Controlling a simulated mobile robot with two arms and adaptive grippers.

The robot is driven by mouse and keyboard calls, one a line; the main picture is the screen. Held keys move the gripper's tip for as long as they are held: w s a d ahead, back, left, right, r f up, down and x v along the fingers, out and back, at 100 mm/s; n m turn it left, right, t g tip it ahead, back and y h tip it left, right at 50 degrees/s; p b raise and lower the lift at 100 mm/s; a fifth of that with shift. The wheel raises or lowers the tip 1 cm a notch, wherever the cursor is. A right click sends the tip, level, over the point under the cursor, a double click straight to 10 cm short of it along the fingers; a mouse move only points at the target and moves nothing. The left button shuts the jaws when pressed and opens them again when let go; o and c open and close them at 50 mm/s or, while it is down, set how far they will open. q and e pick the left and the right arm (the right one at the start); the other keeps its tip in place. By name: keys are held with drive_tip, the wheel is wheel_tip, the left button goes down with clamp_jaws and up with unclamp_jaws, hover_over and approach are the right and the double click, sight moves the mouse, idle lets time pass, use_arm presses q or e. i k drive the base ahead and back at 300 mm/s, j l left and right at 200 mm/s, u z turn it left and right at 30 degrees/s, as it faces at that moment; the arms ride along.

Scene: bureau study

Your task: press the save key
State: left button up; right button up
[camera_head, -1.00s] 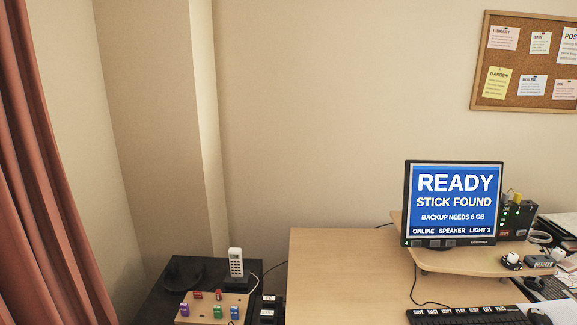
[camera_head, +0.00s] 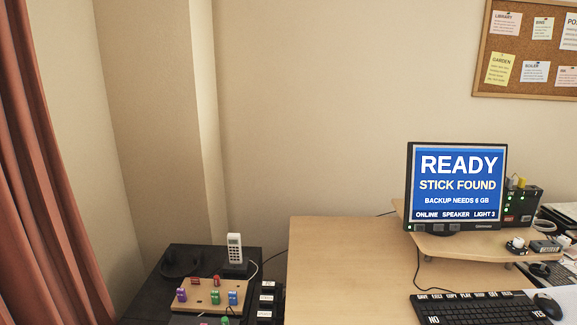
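A black keyboard (camera_head: 480,309) lies on the desk at the lower right, in front of the monitor. Its top row has white-labelled keys, and the leftmost one, the save key (camera_head: 423,297), reads SAVE. A large key marked NO sits at its lower left. The monitor (camera_head: 410,190) shows a blue screen reading READY, STICK FOUND, BACKUP NEEDS 6 GB, with ONLINE, SPEAKER and LIGHT 3 below. Neither of my grippers shows in the head view.
The wooden desk (camera_head: 340,270) is bare left of the keyboard. A black mouse (camera_head: 547,306) lies right of it. The monitor stands on a low riser (camera_head: 470,245) with a black box (camera_head: 522,205). A white handset (camera_head: 234,248) and a board with coloured blocks (camera_head: 204,294) are at the left.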

sight(424, 297)
drive_tip(key=z, duration=1.3)
